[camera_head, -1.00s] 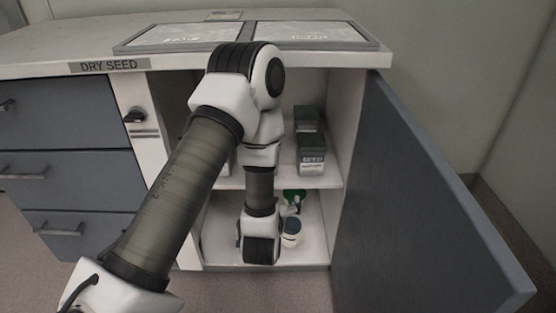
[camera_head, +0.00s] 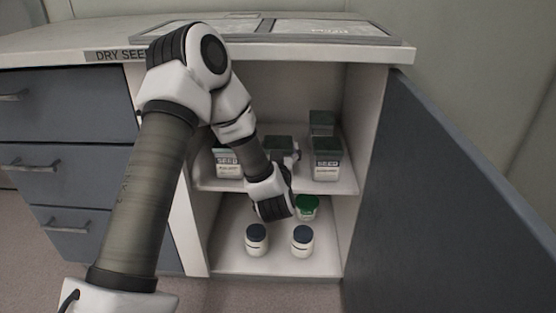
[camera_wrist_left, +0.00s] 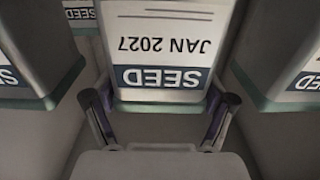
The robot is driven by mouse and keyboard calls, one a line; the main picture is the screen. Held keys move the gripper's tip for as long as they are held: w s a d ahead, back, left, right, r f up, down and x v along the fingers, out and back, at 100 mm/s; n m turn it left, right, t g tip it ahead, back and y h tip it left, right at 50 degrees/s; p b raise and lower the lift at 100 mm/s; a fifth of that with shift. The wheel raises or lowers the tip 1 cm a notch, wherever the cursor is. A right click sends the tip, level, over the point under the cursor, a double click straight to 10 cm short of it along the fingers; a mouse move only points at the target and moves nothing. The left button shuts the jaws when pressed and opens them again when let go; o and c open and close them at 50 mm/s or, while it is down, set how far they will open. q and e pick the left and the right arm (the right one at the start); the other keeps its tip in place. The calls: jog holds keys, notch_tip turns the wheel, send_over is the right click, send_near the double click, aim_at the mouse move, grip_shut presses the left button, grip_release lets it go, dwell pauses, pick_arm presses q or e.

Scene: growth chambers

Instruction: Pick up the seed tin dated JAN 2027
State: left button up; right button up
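The seed tin dated JAN 2027 (camera_wrist_left: 165,45) is straight ahead in the left wrist view, its white label upside down in that picture. In the head view, a dark-lidded middle tin (camera_head: 278,143) on the upper shelf is mostly hidden behind my left wrist. My left gripper (camera_wrist_left: 160,100) is open, with one finger on each side of the JAN 2027 tin near its lid edge. My right gripper is not in view.
Similar tins stand left (camera_head: 228,163) and right (camera_head: 326,162), close beside the fingers, with another tin (camera_head: 321,122) behind. Below are two dark-capped bottles (camera_head: 256,240) (camera_head: 302,242) and a green-lidded jar (camera_head: 306,208). The open cabinet door (camera_head: 450,210) bounds the right.

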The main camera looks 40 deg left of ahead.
pick_arm(q)
jog(key=c, duration=0.5)
